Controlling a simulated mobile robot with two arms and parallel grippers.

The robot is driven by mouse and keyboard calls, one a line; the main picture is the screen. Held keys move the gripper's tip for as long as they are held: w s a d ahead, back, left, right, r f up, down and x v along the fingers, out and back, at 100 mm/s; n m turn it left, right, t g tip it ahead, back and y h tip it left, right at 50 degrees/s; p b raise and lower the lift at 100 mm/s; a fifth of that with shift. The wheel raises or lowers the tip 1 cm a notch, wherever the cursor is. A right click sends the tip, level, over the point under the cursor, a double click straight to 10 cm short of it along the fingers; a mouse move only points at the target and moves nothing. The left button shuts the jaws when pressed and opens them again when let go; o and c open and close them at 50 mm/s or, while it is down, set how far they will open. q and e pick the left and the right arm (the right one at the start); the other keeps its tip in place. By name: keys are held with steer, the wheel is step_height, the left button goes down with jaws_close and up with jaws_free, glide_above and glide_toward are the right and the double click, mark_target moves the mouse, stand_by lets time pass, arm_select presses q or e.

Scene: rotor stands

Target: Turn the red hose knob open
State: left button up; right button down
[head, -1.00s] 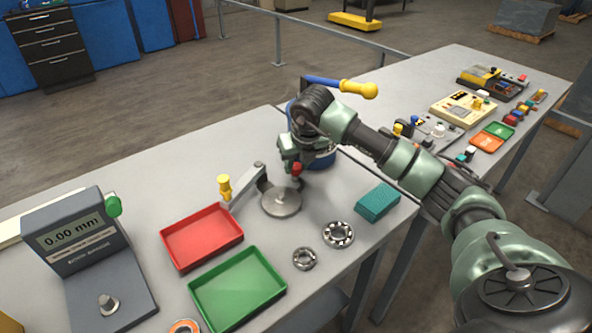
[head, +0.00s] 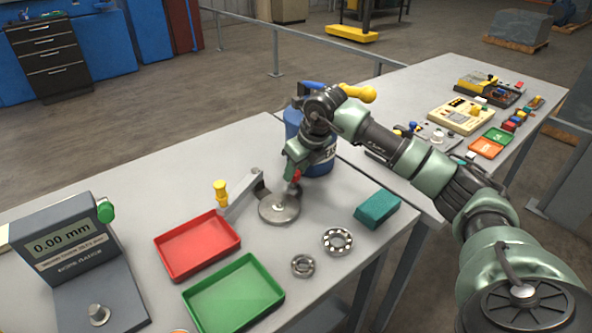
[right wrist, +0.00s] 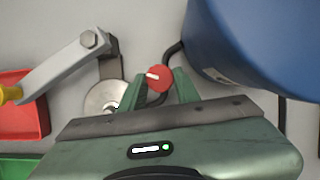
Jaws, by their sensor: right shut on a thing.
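The red hose knob (right wrist: 158,77) is small and round with a white mark, and shows between my right gripper's (right wrist: 162,86) two green fingers in the right wrist view. The white mark lies roughly crosswise in that view. In the head view the red knob (head: 297,176) shows at the tip of my right gripper (head: 294,179), just above the round metal disc (head: 279,209). My right gripper is shut on the knob. A dark hose (right wrist: 172,54) runs beside the blue drum (right wrist: 262,40). My left gripper is not in view.
The blue drum (head: 322,160) stands just behind my right gripper. A metal lever with a yellow handle (head: 221,193) is left of the disc. A red tray (head: 197,246), a green tray (head: 233,295), bearing rings (head: 338,241) and a teal block (head: 377,208) lie in front.

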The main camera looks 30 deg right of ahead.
steer(key=shift+r, duration=0.15)
steer(key=c, duration=1)
jaws_free()
steer(key=shift+b+v, duration=0.5)
steer(key=shift+v, duration=3.35)
